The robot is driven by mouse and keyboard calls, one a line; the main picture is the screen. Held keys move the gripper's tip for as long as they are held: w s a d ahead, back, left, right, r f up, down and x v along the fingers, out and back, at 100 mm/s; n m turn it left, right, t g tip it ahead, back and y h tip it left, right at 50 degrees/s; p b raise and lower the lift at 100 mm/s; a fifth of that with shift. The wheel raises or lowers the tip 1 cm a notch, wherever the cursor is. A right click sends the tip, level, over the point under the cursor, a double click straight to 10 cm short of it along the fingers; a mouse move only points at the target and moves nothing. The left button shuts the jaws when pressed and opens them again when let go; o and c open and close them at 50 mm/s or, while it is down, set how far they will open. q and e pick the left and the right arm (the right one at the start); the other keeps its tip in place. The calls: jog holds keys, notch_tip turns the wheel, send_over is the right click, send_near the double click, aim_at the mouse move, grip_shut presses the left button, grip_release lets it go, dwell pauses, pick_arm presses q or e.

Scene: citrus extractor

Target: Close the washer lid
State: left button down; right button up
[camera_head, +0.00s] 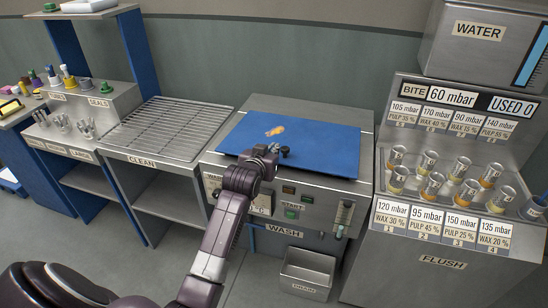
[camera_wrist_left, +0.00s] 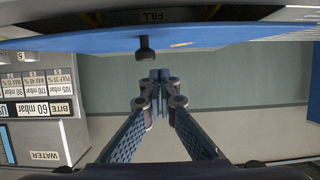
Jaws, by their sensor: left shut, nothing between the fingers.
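The washer (camera_head: 228,165) is a metal box with a "WASH" label on its front. Its blue lid (camera_head: 318,142) lies roughly flat over the top, with an orange patch on it. I cannot tell whether a gap is left under it. A dark knob (camera_head: 285,152) stands near the lid's front edge. My left gripper (camera_head: 272,150) is at the knob's left in the head view, shut and empty. In the left wrist view, the fingers (camera_wrist_left: 161,76) are together, apart from the knob (camera_wrist_left: 145,48), and the lid (camera_wrist_left: 225,33) shows nearly edge-on. My right gripper is out of view.
A wire "CLEAN" rack (camera_head: 165,130) stands left of the washer. The "FLUSH" cabinet (camera_head: 435,255) with several metal cups stands close at its right. A "DRAIN" bin (camera_head: 305,275) is below the washer front. A wall is behind.

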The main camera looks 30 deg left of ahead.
pick_arm(q)
jog(key=f, duration=0.1)
jog(key=w+f, duration=0.1)
jog(key=f, duration=0.1)
jog(key=shift+a+f, duration=0.1)
jog(key=shift+f, duration=0.05)
jog(key=shift+s+f+p, duration=0.15)
jog(key=shift+f+p, duration=0.15)
jog(key=shift+f, duration=0.25)
jog(key=shift+f, duration=0.1)
